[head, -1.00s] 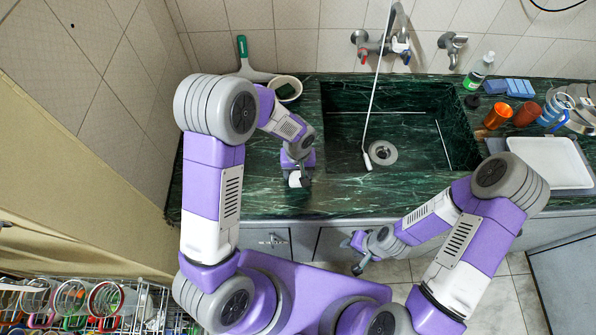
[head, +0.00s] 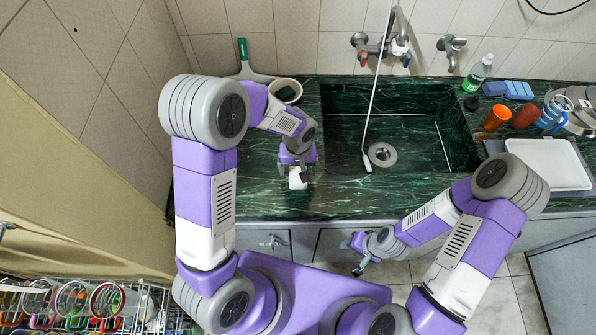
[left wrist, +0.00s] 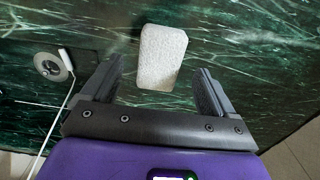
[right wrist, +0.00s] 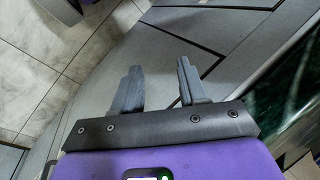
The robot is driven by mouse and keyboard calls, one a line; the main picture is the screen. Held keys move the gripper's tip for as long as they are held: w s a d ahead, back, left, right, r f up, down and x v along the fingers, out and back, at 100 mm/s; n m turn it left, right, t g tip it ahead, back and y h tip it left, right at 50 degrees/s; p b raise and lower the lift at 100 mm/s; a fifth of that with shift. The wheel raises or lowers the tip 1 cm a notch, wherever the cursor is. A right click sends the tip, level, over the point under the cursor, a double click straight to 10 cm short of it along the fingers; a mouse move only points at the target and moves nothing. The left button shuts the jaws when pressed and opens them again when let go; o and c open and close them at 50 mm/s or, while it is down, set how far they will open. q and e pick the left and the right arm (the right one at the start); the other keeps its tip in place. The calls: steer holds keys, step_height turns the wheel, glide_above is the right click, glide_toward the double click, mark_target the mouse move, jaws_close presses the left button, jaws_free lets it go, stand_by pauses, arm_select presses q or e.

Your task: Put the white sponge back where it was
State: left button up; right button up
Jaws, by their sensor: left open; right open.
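The white sponge (head: 298,179) lies on the green marble counter left of the sink, near the front edge. In the left wrist view the sponge (left wrist: 162,57) is a pale rounded block, just beyond and between the fingers. My left gripper (head: 297,171) is open over the counter at the sponge, with a finger to each side and a gap around it; it also shows in the left wrist view (left wrist: 155,85). My right gripper (head: 352,257) is open and empty, low in front of the cabinets; it also shows in the right wrist view (right wrist: 158,75).
The sink (head: 420,165) with its drain and hanging white hose is right of the sponge. A bowl (head: 286,90) and green-handled tool (head: 243,58) stand behind. Blue sponges (head: 508,89), a bottle (head: 477,72), cups (head: 497,117) and a white tray (head: 549,163) are at right.

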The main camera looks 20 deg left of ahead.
arm_select(q)
step_height(320, 180, up, 8)
steer(key=p, duration=0.1)
steer(key=shift+r, duration=0.15)
stand_by(0.5)
